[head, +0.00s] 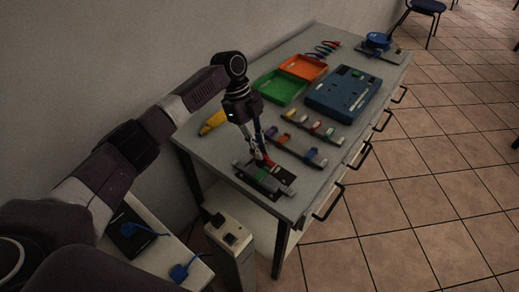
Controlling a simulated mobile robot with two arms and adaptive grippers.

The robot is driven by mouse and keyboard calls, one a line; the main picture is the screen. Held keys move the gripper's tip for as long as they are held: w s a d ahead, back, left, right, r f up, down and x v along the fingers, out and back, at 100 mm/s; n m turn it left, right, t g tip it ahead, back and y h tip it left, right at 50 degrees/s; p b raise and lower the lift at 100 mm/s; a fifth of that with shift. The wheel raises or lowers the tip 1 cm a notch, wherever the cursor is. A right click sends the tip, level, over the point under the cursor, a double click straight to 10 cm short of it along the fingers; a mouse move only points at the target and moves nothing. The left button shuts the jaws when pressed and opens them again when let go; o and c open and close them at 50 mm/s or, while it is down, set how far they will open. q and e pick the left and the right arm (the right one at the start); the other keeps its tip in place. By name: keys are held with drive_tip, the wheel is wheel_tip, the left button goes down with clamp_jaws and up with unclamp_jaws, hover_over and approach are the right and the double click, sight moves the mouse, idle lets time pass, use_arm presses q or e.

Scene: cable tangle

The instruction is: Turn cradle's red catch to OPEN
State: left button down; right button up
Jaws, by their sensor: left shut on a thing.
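The cradle (285,189) is a dark base with a grey bar and a green part, lying near the front left corner of the table. Its red catch (269,161) shows as a small red piece at the cradle's far side. My left gripper (264,157) points down over the cradle and is shut on the red catch. The fingers hide part of the catch, and its exact angle and any OPEN mark are too small to read. My right gripper is out of view.
The grey table (215,150) also holds racks with coloured pieces (315,126), a green tray (279,87), an orange tray (304,67), a blue case (343,94) and a yellow object (213,122). A white box (229,233) stands below the front edge. Drawer handles line the right side.

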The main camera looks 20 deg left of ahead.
use_arm(q)
drive_tip(key=c, duration=2)
unclamp_jaws()
drive_tip(key=shift+r, duration=0.1)
drive_tip(key=v, duration=1.2)
